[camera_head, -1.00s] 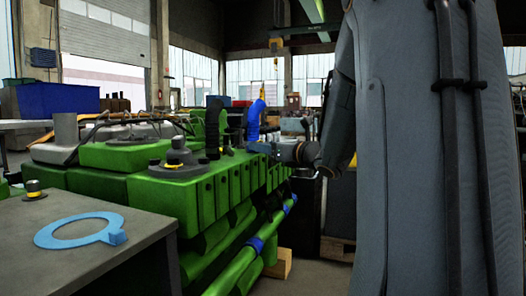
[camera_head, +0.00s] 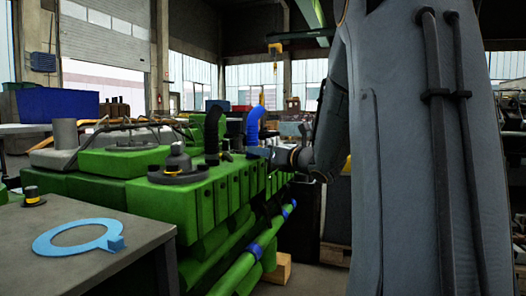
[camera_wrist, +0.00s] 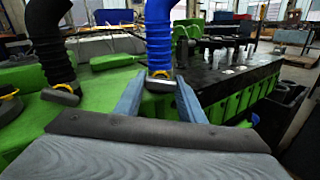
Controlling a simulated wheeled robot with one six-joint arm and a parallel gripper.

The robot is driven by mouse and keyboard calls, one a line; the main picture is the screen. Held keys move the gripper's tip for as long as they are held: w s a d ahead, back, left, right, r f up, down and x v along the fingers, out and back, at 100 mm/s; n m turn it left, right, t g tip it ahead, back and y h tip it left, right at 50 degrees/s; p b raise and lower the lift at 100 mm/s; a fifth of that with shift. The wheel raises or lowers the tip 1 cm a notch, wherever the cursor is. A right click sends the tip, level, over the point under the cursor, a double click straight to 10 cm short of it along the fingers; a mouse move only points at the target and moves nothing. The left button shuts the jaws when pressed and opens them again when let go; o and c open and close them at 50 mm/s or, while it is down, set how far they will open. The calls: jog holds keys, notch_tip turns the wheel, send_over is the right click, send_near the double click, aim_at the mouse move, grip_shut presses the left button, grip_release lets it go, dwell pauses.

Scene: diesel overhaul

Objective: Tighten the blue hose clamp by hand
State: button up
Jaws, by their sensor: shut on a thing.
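The blue corrugated hose (camera_head: 255,124) stands upright on the green engine (camera_head: 152,201); it also shows in the wrist view (camera_wrist: 158,38). At its foot is a small dark clamp with a yellow part (camera_wrist: 160,75). My gripper (camera_wrist: 160,80) has a blue finger on each side of this clamp and is shut on it. The fingers and the near angle hide its lower edge, and I cannot tell how tight it is. In the head view my gripper (camera_head: 258,152) reaches the hose foot from the right.
A black hose (camera_wrist: 48,42) with a similar clamp (camera_wrist: 62,93) stands left of the blue one. A light blue ring with a tab (camera_head: 48,242) lies on the grey table (camera_head: 90,270) at front left. Dark floor room shows right of the engine.

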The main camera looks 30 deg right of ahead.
jog(key=shift+m, duration=0.8)
jog(key=o, duration=1.1)
jog(key=shift+c, duration=0.2)
jog(key=shift+s, duration=0.1)
jog(key=s+d+p, duration=0.1)
jog(key=s+p, duration=0.1)
jog(key=s, duration=0.5)
jog(key=shift+s+p, duration=0.3)
jog(key=shift+p, duration=0.05)
